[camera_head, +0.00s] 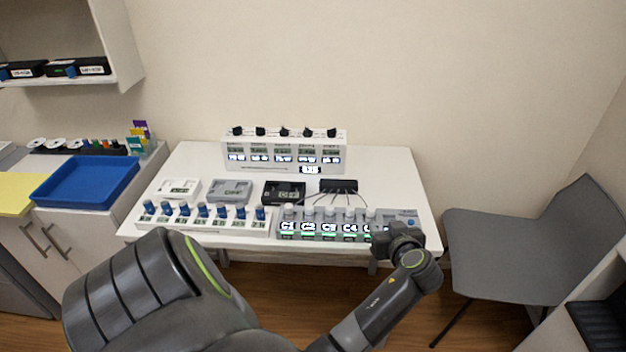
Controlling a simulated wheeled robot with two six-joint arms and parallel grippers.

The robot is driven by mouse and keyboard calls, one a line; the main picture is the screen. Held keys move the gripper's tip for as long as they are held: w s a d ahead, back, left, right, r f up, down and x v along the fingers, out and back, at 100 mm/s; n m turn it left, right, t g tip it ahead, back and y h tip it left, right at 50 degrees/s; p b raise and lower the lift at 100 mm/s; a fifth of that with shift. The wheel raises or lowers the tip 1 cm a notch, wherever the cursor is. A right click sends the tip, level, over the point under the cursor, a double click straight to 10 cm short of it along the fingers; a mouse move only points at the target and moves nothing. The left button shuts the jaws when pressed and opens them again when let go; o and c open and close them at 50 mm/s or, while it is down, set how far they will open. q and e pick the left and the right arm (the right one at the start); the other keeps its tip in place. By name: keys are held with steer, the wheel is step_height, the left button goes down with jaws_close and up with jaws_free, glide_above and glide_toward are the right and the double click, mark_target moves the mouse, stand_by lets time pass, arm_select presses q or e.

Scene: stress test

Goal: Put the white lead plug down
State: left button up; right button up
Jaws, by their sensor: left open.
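A grey socket strip (330,236) with lit labels such as C1, C3 and C4 lies at the front right of the white table (205,158). Several pale plugs (330,213) stand upright along its back edge. Thin dark leads run from them to a black box (339,186) behind. I cannot tell which plug is the white lead plug. My left gripper (388,240) is open over the right end of the strip and hides part of it. Its fingertips are small and dark, and I cannot see whether a plug lies between them. My right gripper is not in view.
A strip with several blue knobs (202,211) is left of the socket strip. Small meters (230,190) lie behind it. A white panel with black knobs (284,152) stands at the back. A blue tray (86,183) is left; a grey chair (520,243) is right.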

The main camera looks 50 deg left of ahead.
arm_select(q)
steer(key=s+d+f+m+h, duration=0.1)
steer(key=s+f+m+h, duration=0.3)
steer(key=f, duration=0.7)
steer(key=s+d+f+m+h, duration=0.1)
steer(key=s+f+m+h, duration=0.15)
steer(key=s+f, duration=0.6)
steer(key=s+d+f+m+h, duration=0.1)
steer(key=s+f+m+h, duration=0.25)
steer(key=f, duration=0.95)
steer(key=s+f+g, duration=0.2)
steer(key=s+f, duration=0.3)
steer(key=s, duration=0.5)
steer(key=s+f+g, duration=0.2)
steer(key=s+f, duration=0.3)
steer(key=s, duration=0.5)
steer(key=s+f+m+g, duration=0.1)
steer(key=s+f, duration=0.4)
steer(key=s, duration=0.6)
steer(key=shift+a+f+g+h, duration=0.25)
steer(key=shift+a+g+h, duration=0.1)
steer(key=shift+g, duration=0.15)
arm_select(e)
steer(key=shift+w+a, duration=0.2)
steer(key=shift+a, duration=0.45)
arm_select(q)
steer(key=shift+w, duration=0.1)
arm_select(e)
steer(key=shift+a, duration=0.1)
